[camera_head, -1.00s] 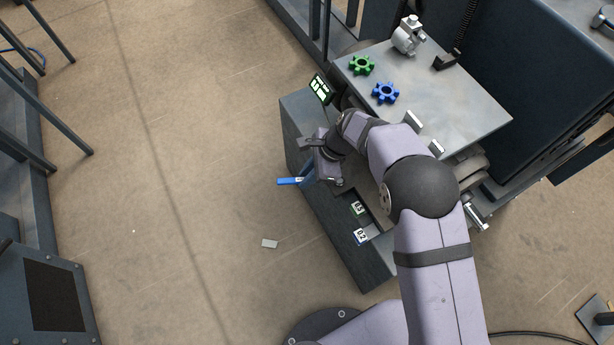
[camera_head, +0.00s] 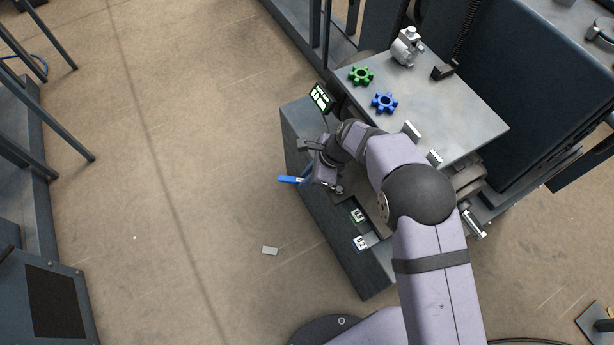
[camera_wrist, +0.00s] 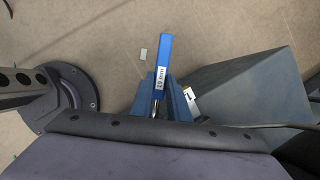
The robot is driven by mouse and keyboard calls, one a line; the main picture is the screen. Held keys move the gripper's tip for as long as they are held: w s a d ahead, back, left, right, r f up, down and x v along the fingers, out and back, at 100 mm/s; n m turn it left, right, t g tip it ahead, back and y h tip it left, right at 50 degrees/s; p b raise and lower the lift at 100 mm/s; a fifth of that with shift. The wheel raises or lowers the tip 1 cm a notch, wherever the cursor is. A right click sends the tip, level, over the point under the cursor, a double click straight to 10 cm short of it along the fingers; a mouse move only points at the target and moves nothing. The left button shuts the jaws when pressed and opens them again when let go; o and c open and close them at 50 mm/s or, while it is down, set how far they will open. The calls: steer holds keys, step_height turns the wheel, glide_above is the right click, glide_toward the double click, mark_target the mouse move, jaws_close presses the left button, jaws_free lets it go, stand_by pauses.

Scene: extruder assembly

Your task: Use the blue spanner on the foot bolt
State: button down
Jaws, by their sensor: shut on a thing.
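The blue spanner (camera_head: 290,180) sticks out to the left from my gripper (camera_head: 313,173), over the left edge of the grey cabinet. In the wrist view the blue spanner (camera_wrist: 162,68) shows a white label reading "19 mm". My gripper (camera_wrist: 165,100) is shut on it, with blue-grey fingers at both sides of its lower part. The spanner's working end is hidden behind the gripper body. I cannot make out the foot bolt in either view.
A metal plate (camera_head: 455,120) on the machine carries a green gear (camera_head: 361,76) and a blue gear (camera_head: 384,103). Labelled blocks (camera_head: 358,215) sit in the cabinet. A small grey piece (camera_head: 270,251) lies on open floor.

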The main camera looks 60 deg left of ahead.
steer(key=shift+s+d+n, duration=0.1)
steer(key=shift+d+n, duration=0.15)
steer(key=shift+n, duration=0.05)
steer(key=shift+r+p, duration=0.95)
steer(key=shift+r, duration=0.05)
stand_by(1.2)
steer(key=shift+r+p, duration=1.95)
steer(key=shift+r, duration=0.55)
steer(key=shift+s, duration=0.1)
